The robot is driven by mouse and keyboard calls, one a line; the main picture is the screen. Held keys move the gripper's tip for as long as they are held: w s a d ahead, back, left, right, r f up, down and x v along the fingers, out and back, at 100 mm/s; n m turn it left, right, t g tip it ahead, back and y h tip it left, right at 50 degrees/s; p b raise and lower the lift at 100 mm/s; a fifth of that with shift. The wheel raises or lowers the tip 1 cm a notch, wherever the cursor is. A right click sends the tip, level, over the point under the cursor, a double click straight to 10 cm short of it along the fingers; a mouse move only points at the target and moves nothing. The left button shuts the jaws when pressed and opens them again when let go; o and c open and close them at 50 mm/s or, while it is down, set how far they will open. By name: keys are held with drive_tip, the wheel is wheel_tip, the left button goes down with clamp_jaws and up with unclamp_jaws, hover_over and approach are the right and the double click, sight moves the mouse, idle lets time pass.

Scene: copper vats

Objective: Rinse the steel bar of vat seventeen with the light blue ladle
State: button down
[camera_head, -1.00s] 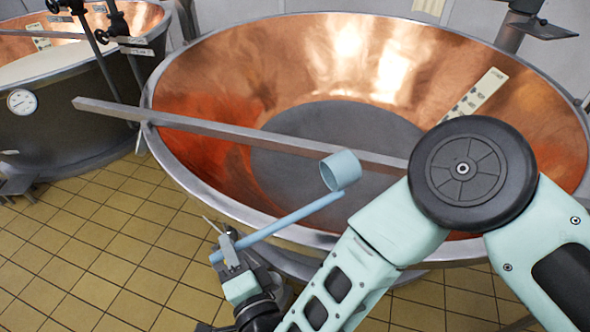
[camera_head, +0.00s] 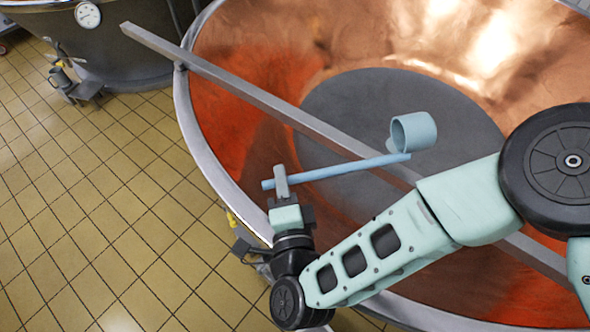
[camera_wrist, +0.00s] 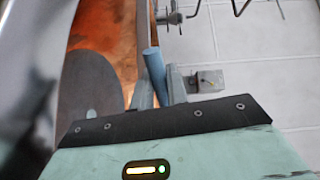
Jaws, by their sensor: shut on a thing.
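The light blue ladle (camera_head: 340,169) is held by its handle near the handle's end in my gripper (camera_head: 281,182), which is shut on it. The handle also shows between the fingers in the wrist view (camera_wrist: 154,70). The steel bar (camera_head: 250,97) lies across the copper vat (camera_head: 245,60) from the upper left rim toward the lower right, partly hidden by my arm. The ladle's cup appears above and to the right of the bar. I cannot tell whether the cup holds anything.
A second vat (camera_head: 120,50) with a round gauge (camera_head: 88,15) stands at the upper left. The yellow tiled floor (camera_head: 90,200) is clear to the left. The vat's metal rim (camera_head: 205,150) runs close beside my gripper.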

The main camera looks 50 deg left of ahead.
drive_tip(key=w+d+r+m+p, duration=0.4)
drive_tip(key=w+r+m+p, duration=0.2)
drive_tip(key=r+p, duration=0.3)
drive_tip(key=w+d+r+m+p, duration=0.4)
drive_tip(key=w+r+m+p, duration=0.3)
drive_tip(key=r, duration=0.7)
drive_tip(key=w+d+r+m+p, duration=0.5)
drive_tip(key=w+r+p, duration=0.5)
drive_tip(key=r+p, duration=0.2)
drive_tip(key=shift+r+m, duration=0.35)
drive_tip(key=shift+m, duration=0.35)
